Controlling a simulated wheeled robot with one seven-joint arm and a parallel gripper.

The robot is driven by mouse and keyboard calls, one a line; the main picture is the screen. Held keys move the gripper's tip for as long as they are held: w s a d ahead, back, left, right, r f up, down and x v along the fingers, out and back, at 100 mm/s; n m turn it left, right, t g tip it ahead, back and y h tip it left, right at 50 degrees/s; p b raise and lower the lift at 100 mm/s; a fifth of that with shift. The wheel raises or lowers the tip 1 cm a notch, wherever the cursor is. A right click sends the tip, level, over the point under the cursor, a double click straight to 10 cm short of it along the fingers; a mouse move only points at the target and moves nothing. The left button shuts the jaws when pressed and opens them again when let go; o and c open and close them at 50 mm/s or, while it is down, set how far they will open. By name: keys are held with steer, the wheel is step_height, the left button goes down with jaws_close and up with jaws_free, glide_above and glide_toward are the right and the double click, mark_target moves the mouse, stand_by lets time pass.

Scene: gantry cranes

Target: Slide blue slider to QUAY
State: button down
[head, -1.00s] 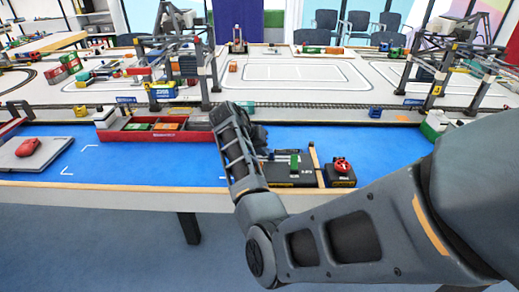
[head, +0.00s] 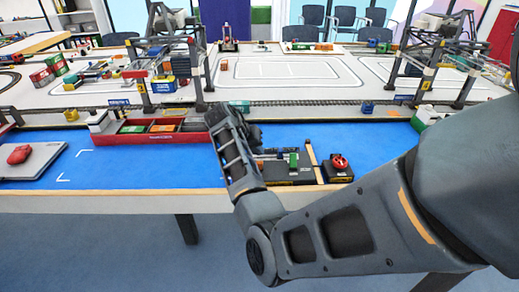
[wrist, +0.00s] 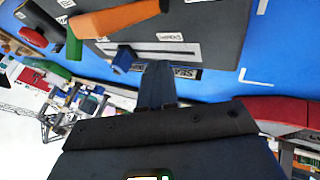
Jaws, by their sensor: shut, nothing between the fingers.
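My gripper (wrist: 157,85) is shut and empty, its fingers pointing at the dark control panel (wrist: 215,30) in the wrist view. The small blue slider (wrist: 124,60) sits at the left end of a pale slot in that panel, just left of my fingertips. I see a gap between the fingers and the slider in the picture; contact cannot be judged. One white label lies above the slot, and another is partly hidden behind the fingers.
An orange bar (wrist: 120,18) and a green block (wrist: 74,45) stand on or by the panel. A red knob (head: 339,162) is right of it in the head view. The red ship (head: 150,138) with containers lies left. Gantry cranes (head: 205,75) stand behind the track.

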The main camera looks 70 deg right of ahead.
steer(key=v, duration=0.9)
steer(key=shift+a+r+b, duration=0.15)
steer(key=shift+r+b, duration=0.15)
steer(key=shift+b, duration=0.05)
stand_by(1.9)
